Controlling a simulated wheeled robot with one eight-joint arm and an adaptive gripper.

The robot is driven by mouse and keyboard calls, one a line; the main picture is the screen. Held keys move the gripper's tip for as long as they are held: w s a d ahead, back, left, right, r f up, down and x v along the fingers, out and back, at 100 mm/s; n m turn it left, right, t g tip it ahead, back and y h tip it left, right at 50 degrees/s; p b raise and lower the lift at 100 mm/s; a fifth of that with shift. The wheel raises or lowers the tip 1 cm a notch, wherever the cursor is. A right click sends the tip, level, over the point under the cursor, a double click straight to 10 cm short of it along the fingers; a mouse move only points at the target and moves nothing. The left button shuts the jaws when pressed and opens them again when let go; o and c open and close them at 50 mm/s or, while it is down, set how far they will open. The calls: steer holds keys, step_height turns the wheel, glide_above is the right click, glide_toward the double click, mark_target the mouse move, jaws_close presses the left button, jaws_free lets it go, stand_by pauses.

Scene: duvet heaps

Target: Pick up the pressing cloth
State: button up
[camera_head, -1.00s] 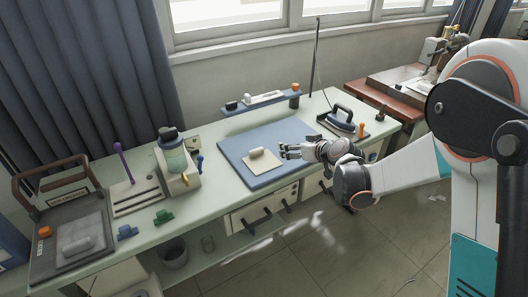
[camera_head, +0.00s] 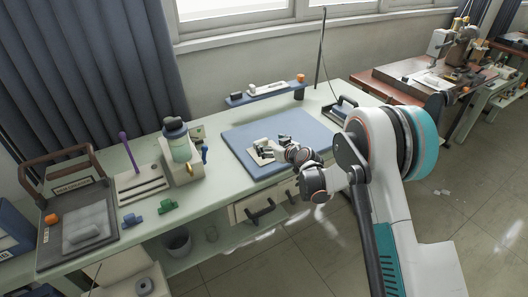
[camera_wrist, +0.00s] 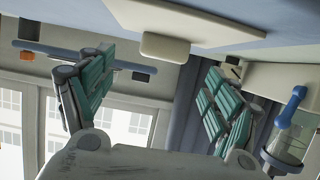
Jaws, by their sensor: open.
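The pressing cloth (camera_head: 256,158) is a cream square lying flat on the blue pressing mat (camera_head: 243,136), with a small pale raised piece on it. My gripper (camera_head: 271,147) is over the cloth from the right and hides part of it in the head view. In the wrist view the cloth (camera_wrist: 205,22) shows upside down at the top, with its raised pale block (camera_wrist: 165,47) between and beyond the fingers. The green-padded fingers (camera_wrist: 158,85) are spread wide with nothing between them. Whether a finger touches the cloth cannot be told.
An iron stand (camera_head: 341,110) is right of the mat, partly hidden by my arm. A blue shelf strip (camera_head: 265,92) lies behind it. A bottle (camera_head: 181,143), a green clip (camera_head: 168,206) and a blue clip (camera_head: 132,220) are to the left. The bench front between is clear.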

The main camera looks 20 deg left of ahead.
mark_target(262, 142)
steer(key=shift+s+b+x, duration=0.2)
steer(key=shift+b+x, duration=0.95)
steer(key=shift+x, duration=1.9)
steer(key=shift+a, duration=0.1)
steer(key=c, duration=1.1)
